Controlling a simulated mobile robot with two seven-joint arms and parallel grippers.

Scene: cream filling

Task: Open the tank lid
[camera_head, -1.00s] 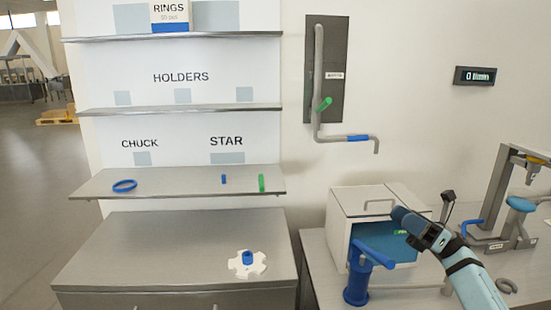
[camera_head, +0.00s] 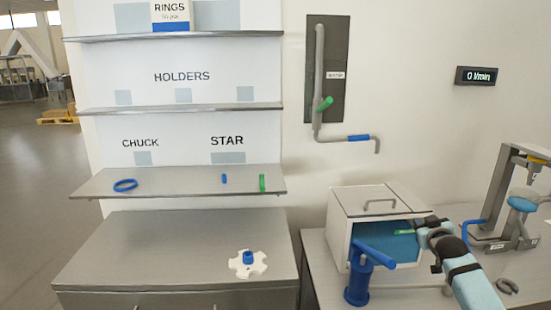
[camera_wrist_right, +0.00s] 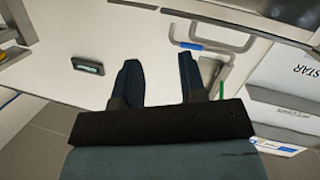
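The tank (camera_head: 342,232) is a white box with a blue front on the right-hand counter. Its flat lid (camera_head: 350,202) lies level on top and appears closed, with a thin grey loop handle (camera_head: 380,203) standing on it. My right gripper (camera_head: 425,229) is by the tank's right front corner, to the right of and below the handle, apart from it. In the right wrist view its two dark fingers (camera_wrist_right: 160,80) are spread with nothing seen between them. My left gripper is not in view.
A blue pipe fitting (camera_head: 360,275) stands before the tank. A grey wall pipe (camera_head: 318,80) with a green lever (camera_head: 325,104) ends above and left of the tank. A grey stand (camera_head: 500,195) is on the right. The left cabinet carries a white star-shaped part (camera_head: 248,264).

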